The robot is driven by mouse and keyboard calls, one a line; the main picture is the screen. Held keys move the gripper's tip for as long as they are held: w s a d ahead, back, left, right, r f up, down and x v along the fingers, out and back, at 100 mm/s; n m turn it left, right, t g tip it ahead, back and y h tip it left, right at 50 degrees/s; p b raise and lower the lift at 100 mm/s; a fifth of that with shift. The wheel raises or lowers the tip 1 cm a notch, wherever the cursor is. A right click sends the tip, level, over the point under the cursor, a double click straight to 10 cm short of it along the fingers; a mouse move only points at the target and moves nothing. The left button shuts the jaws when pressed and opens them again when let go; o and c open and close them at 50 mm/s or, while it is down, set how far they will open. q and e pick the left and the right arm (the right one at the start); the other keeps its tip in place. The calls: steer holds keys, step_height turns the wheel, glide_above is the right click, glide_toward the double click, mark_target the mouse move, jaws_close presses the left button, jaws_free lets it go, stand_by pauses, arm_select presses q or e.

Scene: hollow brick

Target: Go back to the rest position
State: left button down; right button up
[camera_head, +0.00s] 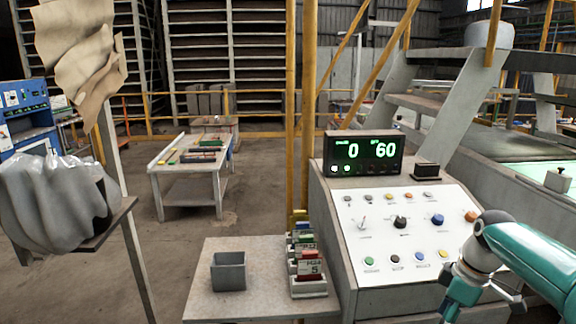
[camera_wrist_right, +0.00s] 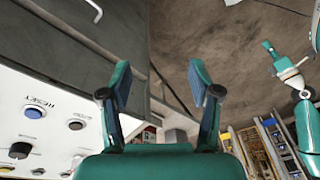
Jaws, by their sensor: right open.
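My right gripper (camera_wrist_right: 160,72) is open in the wrist view, its two teal fingers apart with nothing between them. In the head view my right arm comes in from the right, in front of the control panel (camera_head: 405,235); the fingers are not clear there. The panel's buttons also show at the left of the wrist view. At the right edge of the wrist view is a small teal arm end (camera_wrist_right: 285,68), apparently my left; its jaws are too small to read. My left arm does not show in the head view.
A low table (camera_head: 262,252) left of the panel holds a grey open box (camera_head: 228,270) and a rack of coloured blocks (camera_head: 308,268). A display (camera_head: 363,153) on the panel reads 0 and 60. A workbench (camera_head: 188,175) stands farther back, with open floor around it.

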steer(key=s+a+f+m+g+y, duration=0.1)
steer(key=s+a+f, duration=0.25)
steer(key=f, duration=0.45)
steer(key=s+a+f+g, duration=0.1)
steer(key=s+a+f, duration=0.25)
steer(key=f, duration=0.45)
steer(key=s+a+f+m+g+y, duration=0.1)
steer(key=s+a+f+g, duration=0.15)
steer(key=a+f, duration=0.45)
steer(key=s+a+f+m+t, duration=0.2)
steer(key=s+a+f+m, duration=0.1)
steer(key=s+f+m, duration=0.2)
steer(key=s+a+f+m+t, duration=0.2)
steer(key=s+f+m, duration=0.4)
steer(key=s, duration=0.3)
steer(key=shift+a+f, duration=0.4)
steer(key=shift+a, duration=0.05)
steer(key=shift+t, duration=0.25)
